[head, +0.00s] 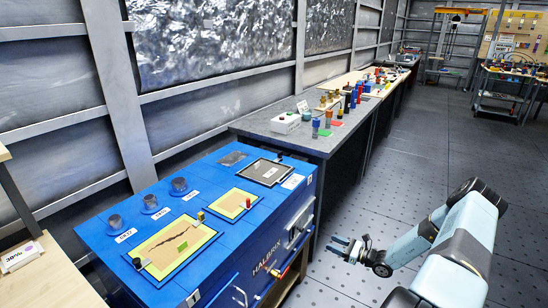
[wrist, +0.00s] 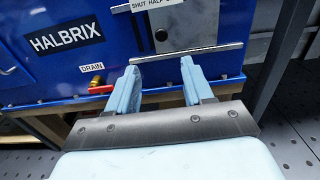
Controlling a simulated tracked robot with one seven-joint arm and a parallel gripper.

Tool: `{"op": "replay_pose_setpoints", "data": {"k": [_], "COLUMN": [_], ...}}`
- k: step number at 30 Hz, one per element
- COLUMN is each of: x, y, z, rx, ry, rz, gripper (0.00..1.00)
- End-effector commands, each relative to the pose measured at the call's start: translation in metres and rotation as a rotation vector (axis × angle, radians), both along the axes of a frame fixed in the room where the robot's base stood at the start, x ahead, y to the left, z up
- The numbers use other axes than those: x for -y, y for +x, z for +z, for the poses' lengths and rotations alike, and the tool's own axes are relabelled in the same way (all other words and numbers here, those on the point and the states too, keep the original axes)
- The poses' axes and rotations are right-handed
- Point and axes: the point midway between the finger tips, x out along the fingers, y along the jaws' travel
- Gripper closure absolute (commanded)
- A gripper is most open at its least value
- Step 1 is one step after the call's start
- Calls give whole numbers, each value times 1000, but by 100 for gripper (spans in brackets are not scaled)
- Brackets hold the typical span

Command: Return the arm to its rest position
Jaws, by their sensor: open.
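My gripper (head: 346,246) is at the end of my pale blue arm, at the lower right of the head view, over the floor to the right of the blue HALBRIX cabinet (head: 222,273). In the wrist view its two fingers (wrist: 160,92) are apart with nothing between them. They point at the cabinet's blue front (wrist: 105,60), below a horizontal metal bar (wrist: 185,55) that crosses in front of the fingertips' line of sight. I cannot tell whether the fingers touch the bar.
A drain valve with a red handle (wrist: 100,88) sits low on the cabinet front, left of the fingers. A grey workbench (head: 317,142) with small coloured parts stands beyond the cabinet. The perforated floor (head: 410,175) to the right is clear.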

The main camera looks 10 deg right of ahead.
Motion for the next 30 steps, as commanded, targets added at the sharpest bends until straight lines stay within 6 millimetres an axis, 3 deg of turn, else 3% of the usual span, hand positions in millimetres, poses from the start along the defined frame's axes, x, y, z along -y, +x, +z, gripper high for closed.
{"op": "replay_pose_setpoints", "data": {"k": [5,14,30], "x": [-5,-25,-64], "y": [5,4,-21], "z": [34,113,249], "rx": [33,112,256], "ry": [-79,-281,-648], "rz": [90,318,683], "gripper": [49,49,49]}}
